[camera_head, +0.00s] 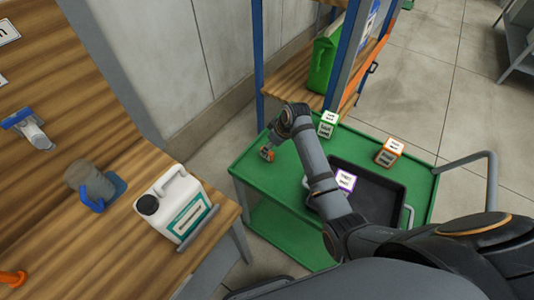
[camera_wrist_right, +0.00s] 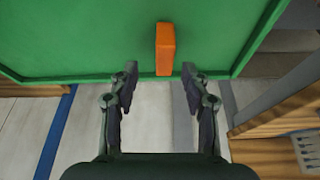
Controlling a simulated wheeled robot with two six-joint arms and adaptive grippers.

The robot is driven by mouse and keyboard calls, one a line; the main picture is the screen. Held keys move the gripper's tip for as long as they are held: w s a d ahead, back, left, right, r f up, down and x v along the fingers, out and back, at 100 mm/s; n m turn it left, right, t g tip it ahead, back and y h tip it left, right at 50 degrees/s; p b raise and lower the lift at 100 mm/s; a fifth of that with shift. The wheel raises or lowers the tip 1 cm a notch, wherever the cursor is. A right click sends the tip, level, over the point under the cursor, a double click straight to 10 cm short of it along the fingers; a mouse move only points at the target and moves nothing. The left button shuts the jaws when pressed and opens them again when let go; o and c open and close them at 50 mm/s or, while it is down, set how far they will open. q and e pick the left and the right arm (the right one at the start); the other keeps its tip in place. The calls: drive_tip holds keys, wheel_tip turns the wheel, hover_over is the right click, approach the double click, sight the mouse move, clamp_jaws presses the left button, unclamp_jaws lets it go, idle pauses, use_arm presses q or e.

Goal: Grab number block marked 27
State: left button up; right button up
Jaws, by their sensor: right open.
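Several number blocks are on the green cart (camera_head: 262,183): a green-edged block (camera_head: 327,124), an orange-edged block (camera_head: 389,152) and a purple-edged block (camera_head: 345,180). Their labels are too small to read, so I cannot tell which is 27. My right gripper (camera_wrist_right: 160,72) is open over the cart's edge. A plain orange piece (camera_wrist_right: 166,48) lies just beyond and between its fingertips, apart from them. No number shows on it. In the head view a small orange piece (camera_head: 267,153) is by my right gripper. My left gripper is not in view.
A dark tray (camera_head: 378,205) sits on the cart, partly behind my right arm. A wooden bench (camera_head: 60,130) on the left holds a white jug (camera_head: 176,203) and a grey-brown cylinder (camera_head: 88,181) with blue.

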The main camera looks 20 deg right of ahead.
drive_tip(key=shift+a+f+p, duration=0.2)
drive_tip(key=shift+a+f, duration=0.05)
drive_tip(key=shift+f, duration=0.4)
drive_tip(key=shift+a+f+p, duration=0.15)
drive_tip(key=shift+a+f, duration=0.1)
drive_tip(key=shift+f, duration=0.35)
drive_tip(key=shift+x, duration=1.05)
drive_tip(key=shift+w+d+f, duration=0.1)
drive_tip(key=shift+w, duration=0.05)
drive_tip(key=c, duration=0.6)
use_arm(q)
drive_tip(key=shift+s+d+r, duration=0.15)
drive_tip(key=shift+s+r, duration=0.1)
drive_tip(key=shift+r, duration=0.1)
use_arm(e)
clamp_jaws()
